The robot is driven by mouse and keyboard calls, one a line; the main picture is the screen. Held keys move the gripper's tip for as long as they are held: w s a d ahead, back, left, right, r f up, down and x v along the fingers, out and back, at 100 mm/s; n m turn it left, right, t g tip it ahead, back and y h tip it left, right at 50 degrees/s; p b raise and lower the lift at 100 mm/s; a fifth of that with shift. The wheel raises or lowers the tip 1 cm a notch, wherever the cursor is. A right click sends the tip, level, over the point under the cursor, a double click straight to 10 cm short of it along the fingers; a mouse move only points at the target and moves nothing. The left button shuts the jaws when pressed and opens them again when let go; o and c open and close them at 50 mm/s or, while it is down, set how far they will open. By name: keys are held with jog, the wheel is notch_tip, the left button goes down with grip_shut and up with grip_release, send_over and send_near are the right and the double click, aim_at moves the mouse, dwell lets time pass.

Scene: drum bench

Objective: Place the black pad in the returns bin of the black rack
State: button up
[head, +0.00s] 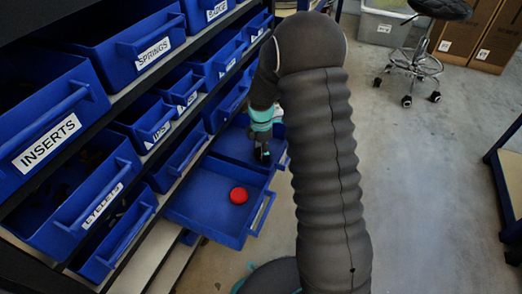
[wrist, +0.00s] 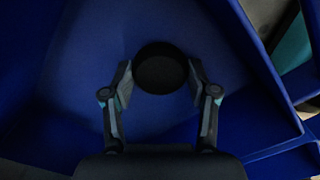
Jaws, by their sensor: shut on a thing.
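The black pad (wrist: 160,68) is a round dark disc between my fingertips in the wrist view. My gripper (wrist: 160,80) is shut on it, one finger on each side. A blue bin floor (wrist: 85,55) spreads below and around the pad; I cannot tell the gap between them. In the head view my gripper (head: 262,158) points down over a pulled-out blue bin (head: 233,146) low on the black rack (head: 105,112). The pad cannot be made out there. No label shows on this bin.
A nearer pulled-out blue bin (head: 195,205) holds a red round pad (head: 238,195). Labelled blue bins, such as INSERTS (head: 47,140) and SPRINGS (head: 154,53), fill the rack at left. A stool (head: 415,65) and cardboard boxes (head: 468,38) stand behind. Open floor (head: 420,170) lies at right.

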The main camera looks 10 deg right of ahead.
jog(key=shift+f, duration=0.1)
jog(key=o, duration=1.1)
jog(key=shift+o, duration=0.2)
